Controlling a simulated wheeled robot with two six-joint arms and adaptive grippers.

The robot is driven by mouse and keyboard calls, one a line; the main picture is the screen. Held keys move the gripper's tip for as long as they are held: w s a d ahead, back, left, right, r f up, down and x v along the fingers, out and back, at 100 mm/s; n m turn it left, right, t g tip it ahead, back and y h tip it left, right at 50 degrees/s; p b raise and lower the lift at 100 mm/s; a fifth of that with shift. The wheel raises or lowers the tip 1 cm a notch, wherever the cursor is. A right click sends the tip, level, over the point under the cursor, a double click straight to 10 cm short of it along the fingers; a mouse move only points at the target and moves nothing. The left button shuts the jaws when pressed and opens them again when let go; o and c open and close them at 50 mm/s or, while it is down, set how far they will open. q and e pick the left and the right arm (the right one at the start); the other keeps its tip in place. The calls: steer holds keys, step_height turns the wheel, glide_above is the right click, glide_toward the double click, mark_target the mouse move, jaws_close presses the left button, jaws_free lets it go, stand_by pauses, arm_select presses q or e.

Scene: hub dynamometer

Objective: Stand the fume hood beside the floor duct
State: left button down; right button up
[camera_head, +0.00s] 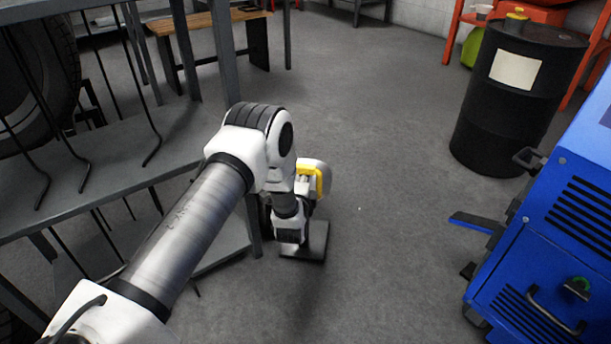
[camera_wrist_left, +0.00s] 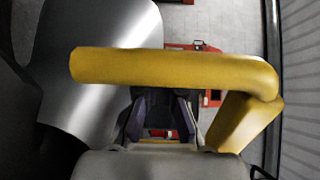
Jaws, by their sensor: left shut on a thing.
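The fume hood (camera_head: 314,170) stands close past my left wrist, with a whitish head, a yellow handle and a flat dark base plate on the floor beside the shelf. My wrist hides much of it. In the left wrist view its yellow handle (camera_wrist_left: 175,67) crosses close in front of the camera. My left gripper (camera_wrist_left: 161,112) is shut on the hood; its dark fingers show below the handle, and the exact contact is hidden. I cannot pick out the floor duct in either view. My right gripper is not in view.
A grey metal shelf (camera_head: 112,150) with a tire (camera_head: 35,75) stands close on the left. A black drum (camera_head: 510,105) and a blue cabinet (camera_head: 555,235) stand at right. A wooden bench (camera_head: 205,22) is at the back. The middle floor is open.

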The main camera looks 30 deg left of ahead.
arm_select(q)
steer(key=shift+f, duration=0.3)
steer(key=shift+r, duration=0.1)
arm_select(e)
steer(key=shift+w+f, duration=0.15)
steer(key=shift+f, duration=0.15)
arm_select(q)
steer(key=c, duration=1.3)
jaws_free()
